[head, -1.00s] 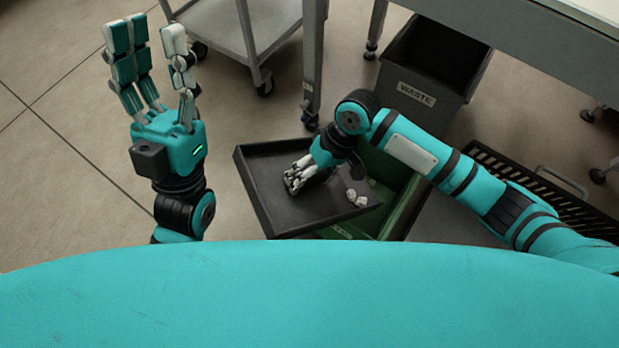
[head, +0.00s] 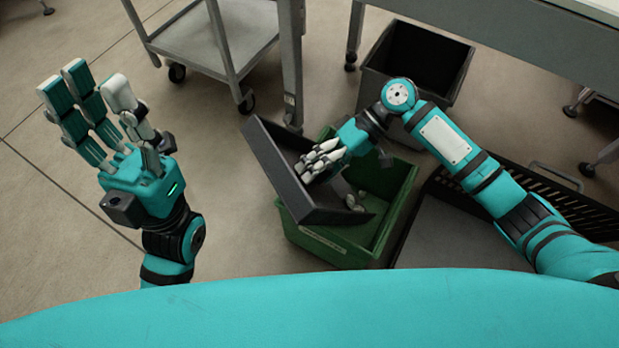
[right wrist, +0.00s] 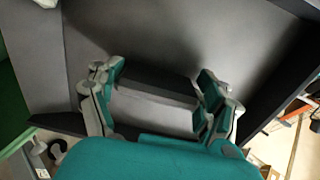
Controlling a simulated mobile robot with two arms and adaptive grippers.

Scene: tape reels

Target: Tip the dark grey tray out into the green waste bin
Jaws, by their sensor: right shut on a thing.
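The dark grey tray (head: 268,160) is held tilted over the left part of the green waste bin (head: 340,248), its low edge to the right. My right gripper (head: 322,160) is shut on it from above. In the right wrist view the fingers of my right gripper (right wrist: 158,98) sit either side of a grey bar-like grip inside the tray (right wrist: 205,40). My left gripper (head: 95,95) is open and empty, off to the left.
A black bin (head: 415,65), labelled WASTE in the earlier view, stands behind my right arm. A grey trolley (head: 215,45) stands behind the tray. A black slatted crate (head: 560,200) and a grey surface (head: 450,235) lie to the right. The floor at left is clear.

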